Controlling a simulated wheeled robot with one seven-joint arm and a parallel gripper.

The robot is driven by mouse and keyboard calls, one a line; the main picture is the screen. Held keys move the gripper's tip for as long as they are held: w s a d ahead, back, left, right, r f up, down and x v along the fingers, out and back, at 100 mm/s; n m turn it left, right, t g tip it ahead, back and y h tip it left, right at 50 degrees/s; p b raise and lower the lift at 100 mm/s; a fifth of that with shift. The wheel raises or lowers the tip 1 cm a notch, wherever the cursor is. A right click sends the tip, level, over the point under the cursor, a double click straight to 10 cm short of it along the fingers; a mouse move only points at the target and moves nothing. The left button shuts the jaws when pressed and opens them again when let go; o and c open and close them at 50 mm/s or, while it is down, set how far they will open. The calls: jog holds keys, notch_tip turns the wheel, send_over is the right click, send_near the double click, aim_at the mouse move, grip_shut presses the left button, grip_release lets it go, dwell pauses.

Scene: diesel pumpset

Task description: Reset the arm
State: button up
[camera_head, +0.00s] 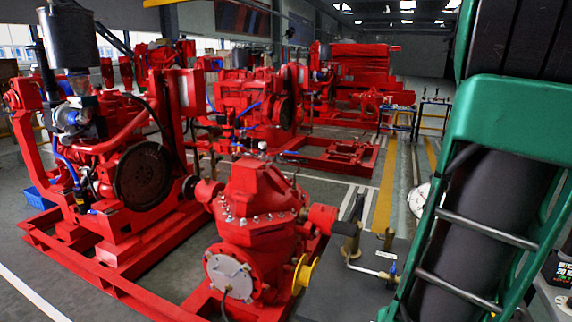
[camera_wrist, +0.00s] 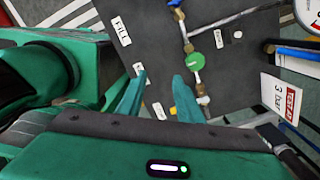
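In the wrist view my gripper (camera_wrist: 160,80) shows two green fingers with a clear gap between them and nothing held in it. The fingers are in front of a dark panel (camera_wrist: 145,45) with a FILL label (camera_wrist: 121,31). Pipework with a round green part (camera_wrist: 195,61) and a blue-handled valve (camera_wrist: 176,3) runs beside the fingertips; I cannot tell how far apart they are. In the head view my green and black arm (camera_head: 530,115) fills the right side, and my gripper is not clearly seen there.
A red pump (camera_head: 252,222) stands left of a dark bench top (camera_head: 350,290) bearing brass fittings. A red diesel engine (camera_head: 125,165) is at the left, with more red sets behind. A TEST AT 3 bar card (camera_wrist: 281,98) is at the right in the wrist view. Floor shows along the yellow line (camera_head: 387,185).

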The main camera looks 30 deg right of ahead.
jog(key=w+a+n, duration=0.3)
jog(key=a+n, duration=0.8)
jog(key=n, duration=0.3)
jog(key=w+a+n, duration=0.4)
jog(key=a+n, duration=0.7)
jog(key=n, duration=0.4)
jog(key=shift+f, duration=0.4)
